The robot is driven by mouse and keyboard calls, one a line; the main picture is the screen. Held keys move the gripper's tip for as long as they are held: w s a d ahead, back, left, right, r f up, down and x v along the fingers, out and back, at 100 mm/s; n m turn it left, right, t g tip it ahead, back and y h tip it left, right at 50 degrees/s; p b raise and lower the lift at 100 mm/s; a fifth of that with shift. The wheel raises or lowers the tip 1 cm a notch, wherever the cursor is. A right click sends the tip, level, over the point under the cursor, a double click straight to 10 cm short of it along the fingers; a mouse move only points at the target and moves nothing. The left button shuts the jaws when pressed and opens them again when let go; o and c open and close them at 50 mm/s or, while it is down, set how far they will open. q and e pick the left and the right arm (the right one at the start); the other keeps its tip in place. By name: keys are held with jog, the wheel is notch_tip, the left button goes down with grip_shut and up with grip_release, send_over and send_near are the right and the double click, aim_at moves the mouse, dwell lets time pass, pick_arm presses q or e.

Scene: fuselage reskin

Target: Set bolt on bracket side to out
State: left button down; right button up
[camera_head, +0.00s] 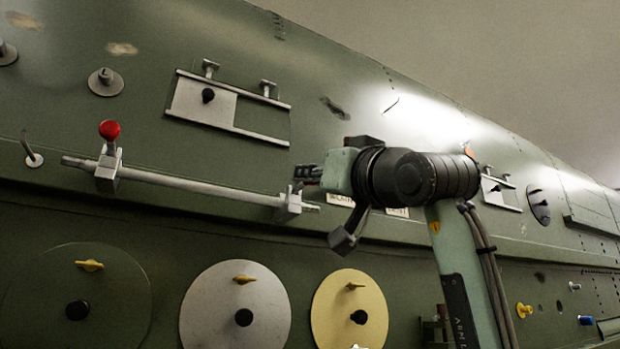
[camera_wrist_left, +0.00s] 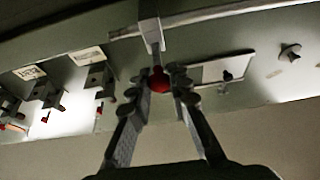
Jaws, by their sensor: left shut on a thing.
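A long grey bar (camera_head: 205,186) runs across the green fuselage panel between two blocks. The left block (camera_head: 107,172) carries an upright lever with a red ball (camera_head: 109,130). My left gripper (camera_head: 308,175) is at the right block (camera_head: 288,206). In the left wrist view, my left gripper (camera_wrist_left: 160,85) is shut on a red knob (camera_wrist_left: 158,80) at the end of a grey stem (camera_wrist_left: 151,35) from the bar (camera_wrist_left: 215,14). The fingers hide this knob in the head view. Which part is the bolt on the bracket side cannot be told. My right gripper is not in view.
A sliding plate (camera_head: 202,104) sits in rails above the bar. Several round covers, one yellow (camera_head: 330,310), lie below. White labels (camera_wrist_left: 88,55) and fittings with red tips (camera_wrist_left: 105,84) are beside the gripper; the label text is unclear.

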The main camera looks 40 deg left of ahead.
pick_arm(q)
jog(key=c, duration=1.6)
grip_release()
jog(key=shift+d, duration=0.2)
jog(key=shift+o, duration=0.9)
jog(key=shift+d, duration=0.1)
jog(key=v, duration=1.1)
jog(key=shift+s+d+f, duration=0.2)
jog(key=shift+d, duration=0.1)
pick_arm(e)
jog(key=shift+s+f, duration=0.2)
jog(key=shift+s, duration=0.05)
pick_arm(q)
jog(key=shift+d, duration=0.1)
